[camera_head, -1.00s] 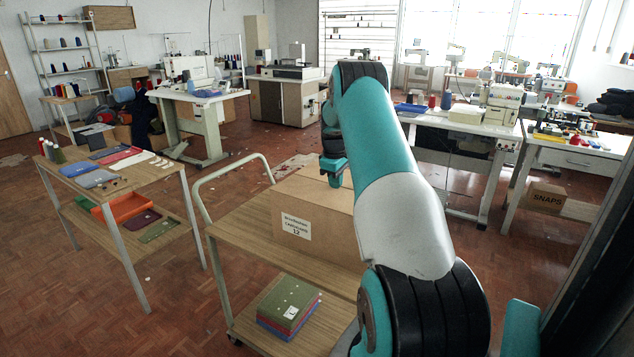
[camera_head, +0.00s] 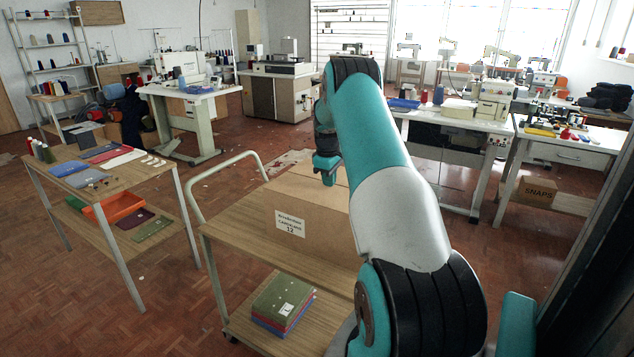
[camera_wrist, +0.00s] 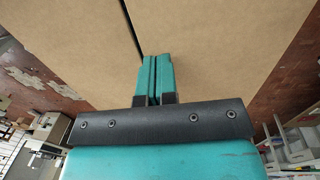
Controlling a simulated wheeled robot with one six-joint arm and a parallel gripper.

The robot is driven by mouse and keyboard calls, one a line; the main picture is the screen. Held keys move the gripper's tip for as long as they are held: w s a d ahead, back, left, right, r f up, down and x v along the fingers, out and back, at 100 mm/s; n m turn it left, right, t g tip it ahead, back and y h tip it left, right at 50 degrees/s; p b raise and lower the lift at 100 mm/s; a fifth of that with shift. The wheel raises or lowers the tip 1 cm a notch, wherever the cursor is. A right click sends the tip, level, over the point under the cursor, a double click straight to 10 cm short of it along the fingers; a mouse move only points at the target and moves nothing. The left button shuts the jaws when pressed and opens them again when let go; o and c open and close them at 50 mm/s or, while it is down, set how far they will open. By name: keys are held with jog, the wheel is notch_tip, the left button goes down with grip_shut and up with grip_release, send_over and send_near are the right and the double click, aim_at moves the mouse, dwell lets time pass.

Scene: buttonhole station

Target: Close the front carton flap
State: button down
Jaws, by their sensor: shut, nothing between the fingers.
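The brown carton (camera_head: 318,232), with a white label reading "CARDIGANS 12", stands on the top shelf of a wooden-decked cart. Its top looks flat in the head view, but my arm hides its right part. In the wrist view, two cardboard flaps (camera_wrist: 75,45) fill most of the picture, with a narrow dark gap between them. I cannot tell which is the front flap. My gripper (camera_wrist: 157,60) is shut and empty, with its fingertips over the cardboard at the gap. I cannot tell whether they touch.
The cart (camera_head: 232,240) has a looped handle on its left and folded garments (camera_head: 284,303) on its lower shelf. A side table (camera_head: 108,185) with folded cloths stands to the left. Sewing tables (camera_head: 465,123) stand behind and right. Open floor lies between.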

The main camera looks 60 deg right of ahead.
jog(key=shift+r+p, duration=0.5)
jog(key=shift+r, duration=0.4)
notch_tip(320, 180, up, 13)
jog(key=w+a+r+n+t, duration=0.1)
jog(key=w+a+r, duration=0.2)
jog(key=a, duration=0.6)
jog(key=w+a+r+n, duration=0.1)
jog(key=w+a+r, duration=0.15)
jog(key=a, duration=0.65)
jog(key=s+a+r+n+y, duration=0.1)
jog(key=s+a, duration=0.1)
jog(key=a, duration=0.8)
jog(key=s+a+r+n+y, duration=0.1)
jog(key=a, duration=0.9)
jog(key=s+a+f+n+g+y, duration=0.1)
jog(key=s+a+f+n+y, duration=0.1)
jog(key=s+a, duration=2)
jog(key=s+y, duration=0.1)
jog(key=s, duration=0.1)
jog(key=shift+s, duration=0.3)
